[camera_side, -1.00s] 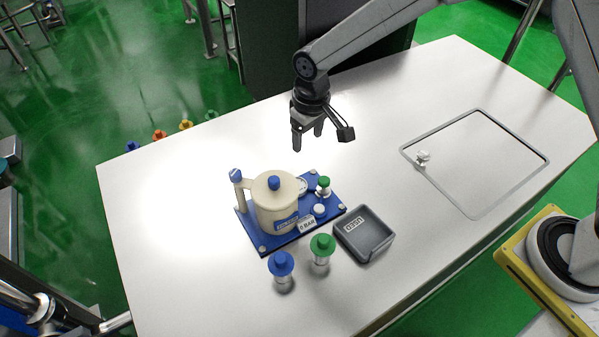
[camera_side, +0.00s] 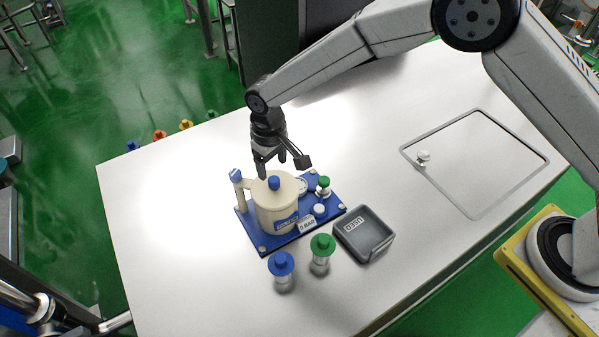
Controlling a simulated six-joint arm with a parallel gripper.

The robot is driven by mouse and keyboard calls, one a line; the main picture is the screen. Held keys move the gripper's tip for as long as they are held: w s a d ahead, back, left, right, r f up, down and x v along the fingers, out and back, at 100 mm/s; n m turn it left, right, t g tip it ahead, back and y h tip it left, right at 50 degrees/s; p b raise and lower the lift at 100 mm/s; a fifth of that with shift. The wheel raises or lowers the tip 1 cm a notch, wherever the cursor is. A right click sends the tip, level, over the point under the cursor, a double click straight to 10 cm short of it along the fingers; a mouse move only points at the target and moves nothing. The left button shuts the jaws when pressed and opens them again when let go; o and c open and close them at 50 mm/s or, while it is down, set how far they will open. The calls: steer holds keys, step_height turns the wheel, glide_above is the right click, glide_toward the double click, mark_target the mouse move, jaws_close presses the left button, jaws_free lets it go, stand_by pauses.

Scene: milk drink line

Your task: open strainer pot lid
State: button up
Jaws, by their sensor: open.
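The strainer pot (camera_side: 270,214) is a cream cylinder with a blue-and-white label, standing upright on a blue base plate (camera_side: 262,243). Its round cream lid (camera_side: 287,191) with a blue knob (camera_side: 274,183) sits on top of the pot. My gripper (camera_side: 272,172) points down just above and behind the lid, near the knob. Its fingers are apart with nothing between them. Whether a fingertip touches the knob cannot be told from this view.
A cream post (camera_side: 238,190) rises left of the pot. A small green-topped vial (camera_side: 323,187) and a white cap (camera_side: 319,210) are on the plate's right. A blue-topped vial (camera_side: 281,269), a green-topped vial (camera_side: 321,252) and a grey tray (camera_side: 363,235) stand in front. The table's left side is clear.

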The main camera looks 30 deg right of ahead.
mark_target(274, 179)
steer(key=shift+f, duration=2.95)
jaws_close()
